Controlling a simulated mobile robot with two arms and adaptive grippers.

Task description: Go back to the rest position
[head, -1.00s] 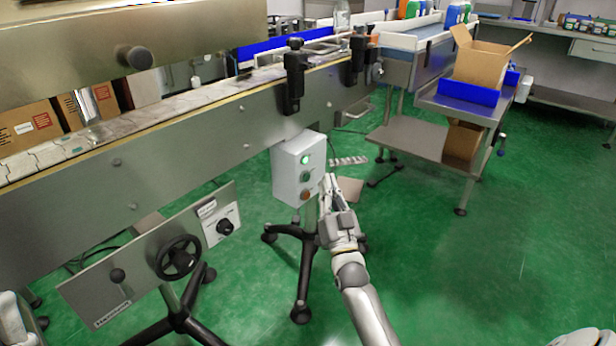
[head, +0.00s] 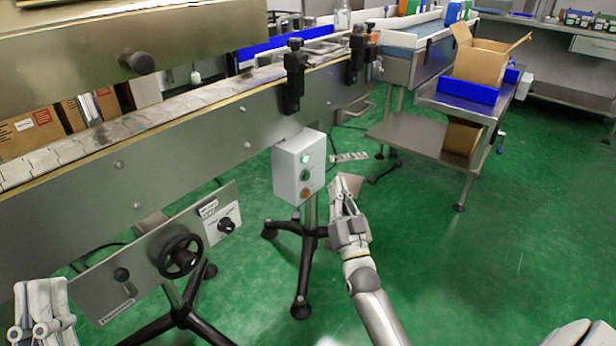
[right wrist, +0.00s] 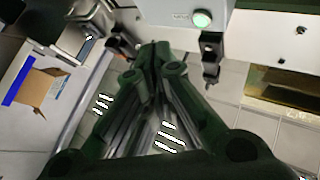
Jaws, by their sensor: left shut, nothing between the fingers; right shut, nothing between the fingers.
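My right gripper (head: 343,190) is in the middle of the head view, shut and empty. It is just right of and a little below the button box (head: 298,168), apart from it. In the right wrist view the fingers of my right gripper (right wrist: 155,60) are closed together, below the grey box with a lit green button (right wrist: 202,18). My left gripper (head: 42,290) is at the bottom left of the head view, shut and empty, left of the panel with the handwheel (head: 180,256).
The conveyor (head: 150,155) runs across the left and middle, with black clamps (head: 294,75) on its side. A steel side table (head: 420,138) with an open carton (head: 478,58) stands at the right. Green floor (head: 500,260) at the lower right is clear.

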